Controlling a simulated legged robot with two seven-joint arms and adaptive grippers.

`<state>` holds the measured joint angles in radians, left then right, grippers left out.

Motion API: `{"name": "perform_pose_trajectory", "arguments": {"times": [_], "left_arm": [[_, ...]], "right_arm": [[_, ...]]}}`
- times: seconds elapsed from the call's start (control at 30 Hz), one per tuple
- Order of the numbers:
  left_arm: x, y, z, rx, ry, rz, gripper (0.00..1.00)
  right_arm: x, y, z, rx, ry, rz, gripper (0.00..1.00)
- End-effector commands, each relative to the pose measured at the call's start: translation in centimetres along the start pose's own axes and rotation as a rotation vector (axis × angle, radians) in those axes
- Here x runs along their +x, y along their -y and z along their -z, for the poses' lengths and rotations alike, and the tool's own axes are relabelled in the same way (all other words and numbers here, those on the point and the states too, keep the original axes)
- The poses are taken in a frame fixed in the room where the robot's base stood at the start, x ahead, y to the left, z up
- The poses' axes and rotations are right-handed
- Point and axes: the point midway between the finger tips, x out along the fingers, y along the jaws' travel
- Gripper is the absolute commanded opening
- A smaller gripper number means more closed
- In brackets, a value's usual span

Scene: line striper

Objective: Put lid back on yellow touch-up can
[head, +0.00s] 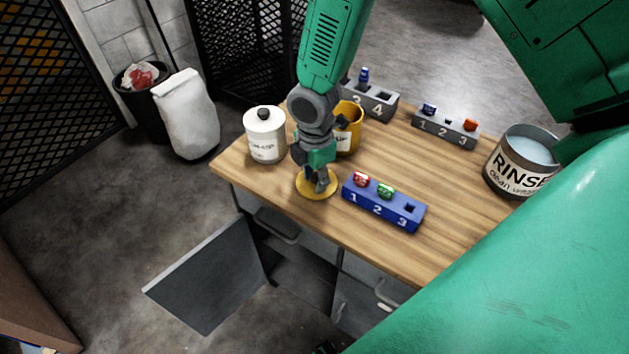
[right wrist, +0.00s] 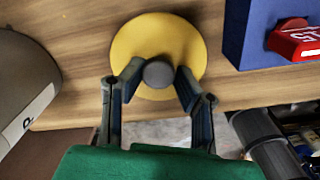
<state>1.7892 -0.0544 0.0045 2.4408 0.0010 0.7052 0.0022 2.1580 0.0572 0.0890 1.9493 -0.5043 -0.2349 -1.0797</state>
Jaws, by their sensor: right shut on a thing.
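The yellow lid (head: 303,190) is a round disc with a dark grey knob, at the front edge of the wooden bench. In the right wrist view the lid (right wrist: 150,40) lies under my right gripper (right wrist: 158,76), whose two fingers are closed on the knob. In the head view my right gripper (head: 320,183) points down onto the lid. I cannot tell whether the lid touches the bench. The yellow can (head: 352,138) stands open behind my right gripper, which partly hides it. My left gripper is not in view.
A white lidded can (head: 265,140) stands left of the yellow can. A blue numbered block (head: 383,208) is close right of the lid. Grey numbered blocks (head: 445,130) (head: 378,102) and a rinse can (head: 518,165) stand farther off. The bench's middle right is clear.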

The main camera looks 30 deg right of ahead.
Motion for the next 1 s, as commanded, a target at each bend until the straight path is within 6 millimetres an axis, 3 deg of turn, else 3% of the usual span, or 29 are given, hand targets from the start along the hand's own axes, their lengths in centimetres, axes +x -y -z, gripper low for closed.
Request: {"name": "perform_pose_trajectory", "arguments": {"times": [0.07, 0.17, 0.4, 0.63, 0.77, 1.0], "left_arm": [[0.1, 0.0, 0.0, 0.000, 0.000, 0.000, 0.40], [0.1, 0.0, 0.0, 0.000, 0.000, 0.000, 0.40], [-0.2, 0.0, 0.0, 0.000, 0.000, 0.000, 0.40], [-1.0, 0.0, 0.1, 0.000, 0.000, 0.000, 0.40], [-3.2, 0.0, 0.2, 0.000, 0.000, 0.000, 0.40], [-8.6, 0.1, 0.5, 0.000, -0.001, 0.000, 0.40]], "right_arm": [[0.2, 0.6, 0.5, -0.003, -0.008, 0.011, 0.03], [-1.1, 0.5, 0.5, -0.003, -0.009, 0.009, 0.00], [-6.3, 0.5, 0.4, -0.002, -0.009, 0.000, 0.00], [-9.9, 0.0, 0.0, 0.008, -0.010, 0.002, 0.00], [-12.1, -1.7, -1.6, 0.044, -0.015, 0.002, 0.00], [-15.7, -5.5, -7.1, 0.152, -0.022, 0.009, 0.00]]}}
